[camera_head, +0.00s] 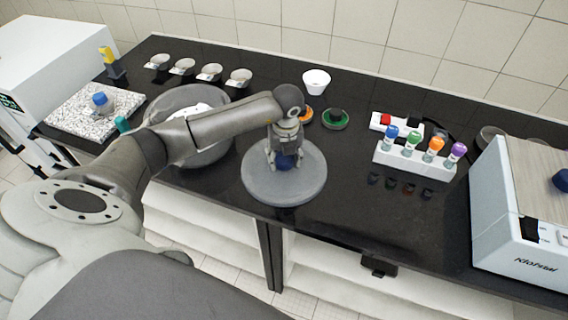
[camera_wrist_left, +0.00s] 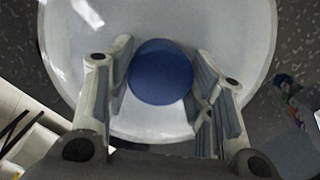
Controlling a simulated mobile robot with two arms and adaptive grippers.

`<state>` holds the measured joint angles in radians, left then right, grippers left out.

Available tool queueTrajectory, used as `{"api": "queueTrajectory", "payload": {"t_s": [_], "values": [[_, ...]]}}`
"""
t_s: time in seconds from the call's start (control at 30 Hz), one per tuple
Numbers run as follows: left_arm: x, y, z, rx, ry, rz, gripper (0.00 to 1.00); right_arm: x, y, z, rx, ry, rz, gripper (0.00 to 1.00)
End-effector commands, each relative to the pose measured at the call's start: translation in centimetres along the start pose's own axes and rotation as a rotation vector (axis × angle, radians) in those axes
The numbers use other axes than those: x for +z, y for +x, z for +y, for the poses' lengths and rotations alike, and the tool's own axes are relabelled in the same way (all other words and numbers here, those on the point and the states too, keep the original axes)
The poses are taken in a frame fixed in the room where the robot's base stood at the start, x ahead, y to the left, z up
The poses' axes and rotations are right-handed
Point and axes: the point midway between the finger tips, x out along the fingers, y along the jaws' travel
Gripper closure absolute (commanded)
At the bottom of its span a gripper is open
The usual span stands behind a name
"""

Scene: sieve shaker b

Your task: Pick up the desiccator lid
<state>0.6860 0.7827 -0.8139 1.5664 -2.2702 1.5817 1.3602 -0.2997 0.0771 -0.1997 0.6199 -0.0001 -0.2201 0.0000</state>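The desiccator lid (camera_head: 257,185) is a round, pale grey disc with a blue knob (camera_head: 286,162) at its centre. It is over the dark counter near the front edge; I cannot tell whether it touches the counter. My left gripper (camera_head: 285,160) points down over the lid, with its fingers on either side of the knob. In the left wrist view, the blue knob (camera_wrist_left: 160,72) lies between the fingertips (camera_wrist_left: 164,62), very close to both. Whether they press on it does not show. The lid (camera_wrist_left: 245,45) fills much of that view. My right gripper is not in view.
The open desiccator bowl (camera_head: 215,150) stands behind my left arm. A tube rack (camera_head: 415,160) with coloured caps and a white machine (camera_head: 520,225) are to the right. A white cup (camera_head: 316,81) and several small dishes (camera_head: 210,72) are at the back. The counter right of the lid is clear.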

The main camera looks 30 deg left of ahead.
Motion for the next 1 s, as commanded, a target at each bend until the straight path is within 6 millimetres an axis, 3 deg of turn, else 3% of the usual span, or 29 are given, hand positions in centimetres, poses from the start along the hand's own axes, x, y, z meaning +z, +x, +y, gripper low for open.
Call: {"api": "queueTrajectory", "payload": {"t_s": [0.03, 0.27, 0.57, 1.0], "values": [[0.0, 0.0, 0.0, 0.0, 0.0, 0.0, 0.62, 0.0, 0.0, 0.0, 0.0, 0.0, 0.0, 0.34], [0.1, -0.1, 0.0, -0.002, -0.001, -0.002, 0.89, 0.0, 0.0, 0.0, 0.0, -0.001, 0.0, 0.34], [0.3, -0.7, -0.1, -0.004, -0.001, -0.004, 0.89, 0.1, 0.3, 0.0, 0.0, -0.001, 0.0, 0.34], [1.1, -8.4, -0.1, -0.006, 0.001, -0.004, 0.9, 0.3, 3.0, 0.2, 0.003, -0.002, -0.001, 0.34]]}}
